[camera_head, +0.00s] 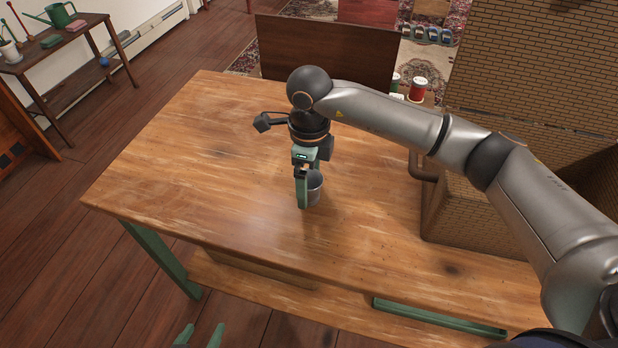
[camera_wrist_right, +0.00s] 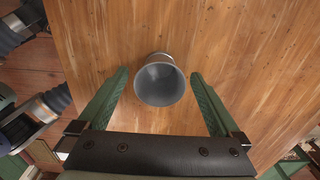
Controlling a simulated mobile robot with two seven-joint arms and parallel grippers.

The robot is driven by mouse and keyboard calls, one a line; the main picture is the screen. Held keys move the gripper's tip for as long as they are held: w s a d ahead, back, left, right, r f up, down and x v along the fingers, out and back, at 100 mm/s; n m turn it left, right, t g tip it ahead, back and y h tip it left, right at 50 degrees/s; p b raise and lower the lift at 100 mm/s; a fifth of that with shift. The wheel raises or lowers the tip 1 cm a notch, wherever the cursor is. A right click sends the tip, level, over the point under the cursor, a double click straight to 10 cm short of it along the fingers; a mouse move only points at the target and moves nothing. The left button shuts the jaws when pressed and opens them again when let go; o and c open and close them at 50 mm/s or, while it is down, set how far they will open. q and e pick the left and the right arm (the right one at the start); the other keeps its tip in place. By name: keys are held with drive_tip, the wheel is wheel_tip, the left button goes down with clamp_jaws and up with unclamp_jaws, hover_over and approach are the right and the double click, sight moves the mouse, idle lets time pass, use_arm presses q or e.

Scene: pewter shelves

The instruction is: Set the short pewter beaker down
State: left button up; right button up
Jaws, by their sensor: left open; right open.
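The short pewter beaker (camera_head: 315,188) is a small grey metal cup on the wooden table (camera_head: 180,165). It looks upright, mouth up, and is partly hidden behind a green finger in the head view. My right gripper (camera_head: 303,203) points down at it and is open. In the right wrist view the beaker (camera_wrist_right: 160,84) sits between the tips of the two green fingers, with a gap on each side. My left gripper (camera_head: 203,335) shows only its two green fingertips at the bottom edge of the head view, apart and empty, off the table's front side.
A brick-patterned block (camera_head: 470,215) stands on the table's right part, beneath my right arm. A dark wooden panel (camera_head: 325,52) rises behind the table, with red and green cans (camera_head: 418,89) near it. The table's left half is clear.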

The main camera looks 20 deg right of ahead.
sight(309, 179)
drive_tip(key=shift+r, duration=0.15)
wheel_tip(309, 179, up, 12)
drive_tip(key=p, duration=0.1)
idle(0.3)
idle(0.4)
